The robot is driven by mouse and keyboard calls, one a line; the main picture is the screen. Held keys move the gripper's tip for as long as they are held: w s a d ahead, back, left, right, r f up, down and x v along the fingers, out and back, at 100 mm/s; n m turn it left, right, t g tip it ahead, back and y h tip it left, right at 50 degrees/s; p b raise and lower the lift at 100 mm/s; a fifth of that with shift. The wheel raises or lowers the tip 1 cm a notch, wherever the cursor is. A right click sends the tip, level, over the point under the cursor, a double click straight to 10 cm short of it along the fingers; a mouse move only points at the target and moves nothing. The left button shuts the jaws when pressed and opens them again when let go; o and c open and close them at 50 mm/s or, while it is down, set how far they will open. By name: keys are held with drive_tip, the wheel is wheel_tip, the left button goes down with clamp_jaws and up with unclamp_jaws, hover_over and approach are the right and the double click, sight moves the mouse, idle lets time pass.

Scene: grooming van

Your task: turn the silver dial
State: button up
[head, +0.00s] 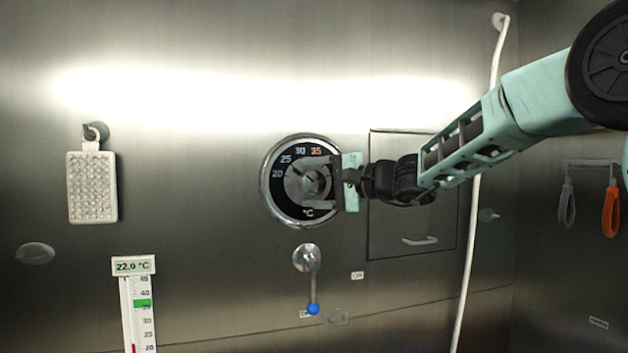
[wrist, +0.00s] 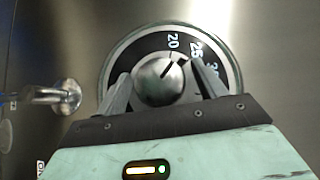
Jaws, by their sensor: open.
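The silver dial (head: 313,182) sits at the centre of a round black temperature face (head: 280,196) with a metal rim on the steel wall. The face shows 20, 25, 30, 35 and °C. In the wrist view the silver dial (wrist: 158,82) is a domed knob with a dark pointer line toward the marks between 20 and 25. My gripper (head: 318,180) is at the dial. In the wrist view its open fingers (wrist: 160,90) stand on either side of the knob. I cannot tell whether they touch it.
A lever with a blue tip (head: 313,308) hangs just below the dial. A cabinet door with a handle (head: 419,241) is to the right, behind my arm. A white hose (head: 467,270) runs down the wall. A thermometer (head: 138,310) and a hanging brush (head: 91,187) are left.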

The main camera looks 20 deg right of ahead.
drive_tip(key=c, duration=1)
drive_tip(key=shift+f+b, duration=0.2)
drive_tip(key=shift+b, duration=0.3)
drive_tip(key=b, duration=0.3)
drive_tip(key=shift+f+m+b, duration=0.3)
drive_tip(key=shift+m+b, duration=0.05)
drive_tip(key=shift+m, duration=0.05)
drive_tip(key=m+t+y+b, duration=0.1)
drive_tip(key=b, duration=0.6)
drive_tip(key=shift+f+m+b, duration=0.15)
drive_tip(key=shift+m+b, duration=0.15)
drive_tip(key=m+t+y+b, duration=0.1)
drive_tip(key=m+t+b, duration=0.1)
drive_tip(key=b, duration=0.5)
drive_tip(key=shift+t+b, duration=0.3)
drive_tip(key=shift+r+m+t+b, duration=0.35)
drive_tip(key=shift+m+b, duration=0.25)
drive_tip(key=shift+b, duration=0.6)
drive_tip(key=shift+r+m+b, duration=0.2)
drive_tip(key=shift+m+b, duration=0.1)
drive_tip(key=shift+b, duration=0.2)
